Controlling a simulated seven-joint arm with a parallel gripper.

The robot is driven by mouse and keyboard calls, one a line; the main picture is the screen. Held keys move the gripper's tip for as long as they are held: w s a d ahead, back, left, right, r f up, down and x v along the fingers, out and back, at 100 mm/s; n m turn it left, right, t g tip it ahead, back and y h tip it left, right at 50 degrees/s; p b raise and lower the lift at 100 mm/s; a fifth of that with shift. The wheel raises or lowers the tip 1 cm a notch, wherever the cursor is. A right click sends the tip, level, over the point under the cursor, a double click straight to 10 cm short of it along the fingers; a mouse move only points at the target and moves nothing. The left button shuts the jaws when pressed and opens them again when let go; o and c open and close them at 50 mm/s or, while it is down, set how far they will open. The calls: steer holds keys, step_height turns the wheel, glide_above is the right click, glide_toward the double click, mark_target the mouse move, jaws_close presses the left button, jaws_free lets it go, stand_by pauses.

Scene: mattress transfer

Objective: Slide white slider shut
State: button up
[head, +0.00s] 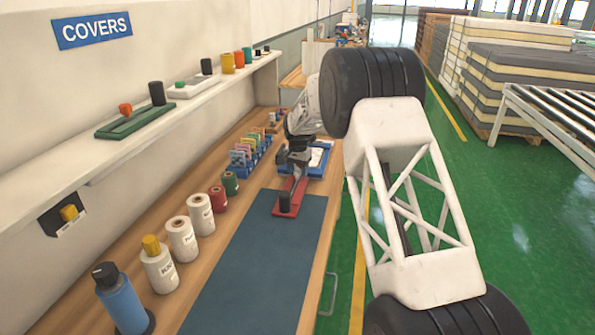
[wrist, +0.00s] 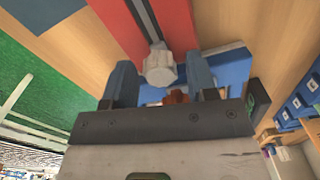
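A red rail (head: 297,186) lies on the bench with a black cylinder (head: 285,202) at its near end. In the wrist view the red rail (wrist: 178,22) has a dark groove with a pale white-grey knob (wrist: 160,68) at it, which I take as the white slider. My gripper (wrist: 161,80) is open, with one finger on each side of the knob and small gaps seeming to show. In the head view my gripper (head: 294,160) is over the far part of the rail and hides the knob.
A blue tray (head: 317,173) lies just beyond the rail. A dark blue mat (head: 262,265) covers the near bench. Spools (head: 182,240) and a blue bottle (head: 122,300) line the left. On the shelf, a white base (head: 190,88) carries a green knob.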

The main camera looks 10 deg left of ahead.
mark_target(298, 170)
steer(key=shift+r, duration=0.1)
steer(key=shift+r, duration=3.85)
steer(key=shift+f, duration=0.15)
steer(key=shift+f, duration=3.8)
jaws_close()
